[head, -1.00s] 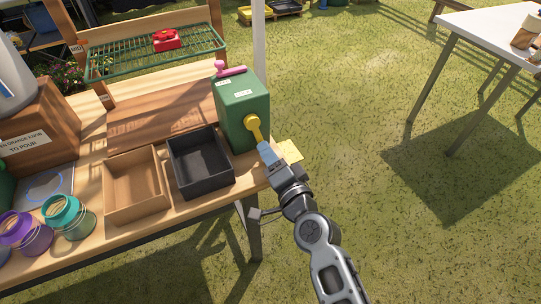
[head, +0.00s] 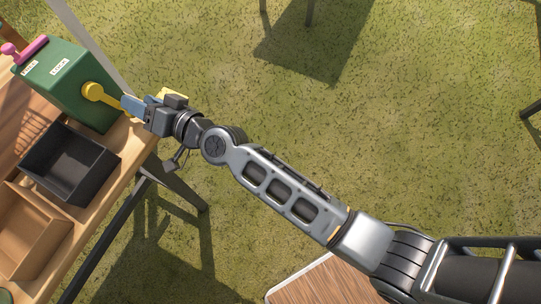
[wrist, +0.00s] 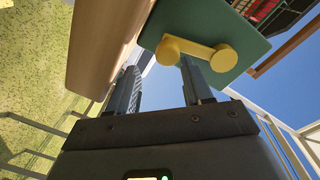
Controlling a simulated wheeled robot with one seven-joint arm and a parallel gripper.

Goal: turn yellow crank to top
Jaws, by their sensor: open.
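The green box (head: 68,82) stands at the table's edge, at the upper left of the head view. Its yellow crank (head: 93,92) is on the side facing my gripper (head: 125,104). In the wrist view the crank (wrist: 198,51) shows as a bar with round ends, lying nearly crosswise on the green panel (wrist: 205,20). My gripper's two fingers (wrist: 158,70) are apart, with nothing seen held between them. The right fingertip overlaps the crank's bar in the picture; the left one is left of the crank. I cannot tell whether either touches it.
A black tray (head: 70,163) and a brown tray (head: 28,228) sit on the wooden table (head: 112,180). A yellow piece (head: 172,95) shows behind my gripper. Open grass (head: 400,120) lies to the right.

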